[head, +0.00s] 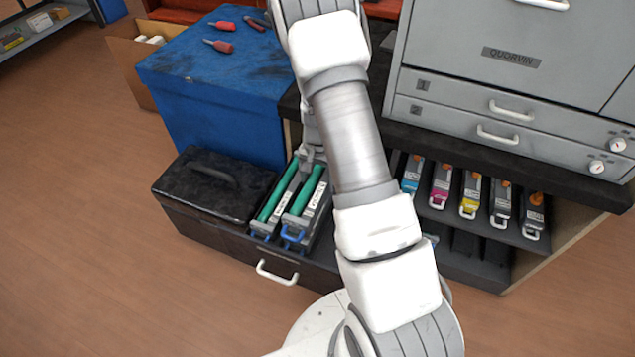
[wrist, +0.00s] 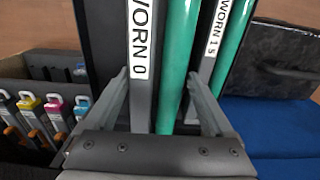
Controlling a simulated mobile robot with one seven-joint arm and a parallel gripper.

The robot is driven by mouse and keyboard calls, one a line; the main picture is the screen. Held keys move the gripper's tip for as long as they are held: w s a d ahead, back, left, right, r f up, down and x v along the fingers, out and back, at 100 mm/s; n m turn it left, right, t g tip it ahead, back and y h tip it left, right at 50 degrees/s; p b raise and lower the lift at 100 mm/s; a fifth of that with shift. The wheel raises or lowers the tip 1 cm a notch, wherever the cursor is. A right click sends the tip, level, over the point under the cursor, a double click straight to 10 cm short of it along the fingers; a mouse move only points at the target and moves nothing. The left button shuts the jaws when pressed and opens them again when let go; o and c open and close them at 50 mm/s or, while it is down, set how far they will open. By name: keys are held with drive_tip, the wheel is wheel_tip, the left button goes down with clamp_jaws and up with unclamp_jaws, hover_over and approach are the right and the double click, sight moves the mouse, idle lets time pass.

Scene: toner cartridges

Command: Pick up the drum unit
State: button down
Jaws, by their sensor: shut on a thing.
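Two drum units with green rollers and grey frames lie side by side in the open black drawer (head: 327,267). The right one, labelled WORN 0 in the wrist view, is the drum unit (head: 304,206) in my gripper; it also shows in the wrist view (wrist: 143,100). My gripper (wrist: 160,88) is shut on it, one finger on each side. In the head view my gripper (head: 312,158) is at its far end, partly hidden by my arm. The other drum unit (head: 276,203), labelled WORN 1 with a further character, lies just left and shows in the wrist view (wrist: 233,40).
A black case (head: 212,187) stands left of the drum units, before a blue cabinet (head: 215,95) with red-handled tools on top. Right, toner cartridges (head: 470,195) stand in a rack under a grey printer (head: 510,80). Open floor lies left and in front.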

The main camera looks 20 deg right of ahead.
drive_tip(key=s+d+r+p, duration=0.3)
drive_tip(key=s+d+r, duration=0.3)
drive_tip(key=s, duration=0.4)
drive_tip(key=shift+r, duration=0.9)
